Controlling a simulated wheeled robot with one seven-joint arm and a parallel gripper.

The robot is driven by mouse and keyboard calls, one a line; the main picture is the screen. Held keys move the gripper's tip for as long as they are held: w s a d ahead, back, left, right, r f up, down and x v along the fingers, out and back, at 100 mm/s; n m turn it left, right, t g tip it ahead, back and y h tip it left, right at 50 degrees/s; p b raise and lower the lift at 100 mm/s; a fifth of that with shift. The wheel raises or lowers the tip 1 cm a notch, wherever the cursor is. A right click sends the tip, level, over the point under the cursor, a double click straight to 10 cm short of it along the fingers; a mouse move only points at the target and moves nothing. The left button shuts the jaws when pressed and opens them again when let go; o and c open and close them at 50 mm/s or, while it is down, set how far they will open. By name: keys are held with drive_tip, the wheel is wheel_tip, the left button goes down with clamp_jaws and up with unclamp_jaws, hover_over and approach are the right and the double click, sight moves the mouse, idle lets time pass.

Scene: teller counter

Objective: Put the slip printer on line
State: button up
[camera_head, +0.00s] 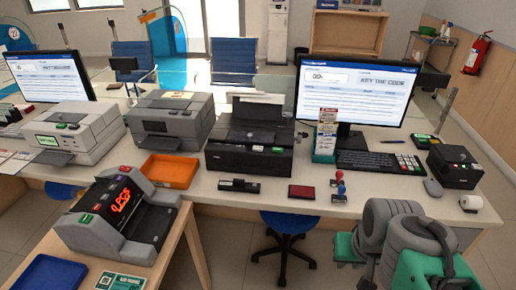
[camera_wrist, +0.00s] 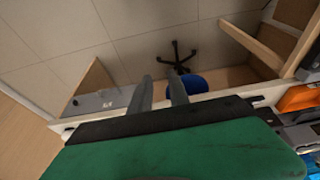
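No label naming the slip printer is readable. The black printer (camera_head: 245,158) in the middle of the counter has a sheet of paper standing in its top and small green and red keys on its front. A grey printer (camera_head: 170,122) stands to its left, and a white one (camera_head: 72,132) with a green-lit display is farther left. I cannot tell any printer's line state. My gripper (camera_wrist: 162,80) shows in the wrist view with its two dark fingers apart and nothing between them. My grey and green arm is at the lower right of the head view, clear of the printers.
A counting machine (camera_head: 120,212) with a red display stands front left. An orange tray (camera_head: 168,171), a red pad (camera_head: 302,192) and stamps (camera_head: 339,190) lie along the counter. A monitor (camera_head: 350,92), keyboard (camera_head: 368,161) and small black device (camera_head: 454,166) are right. A blue stool (camera_head: 289,222) stands under the counter.

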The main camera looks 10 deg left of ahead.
clamp_jaws()
idle(1.4)
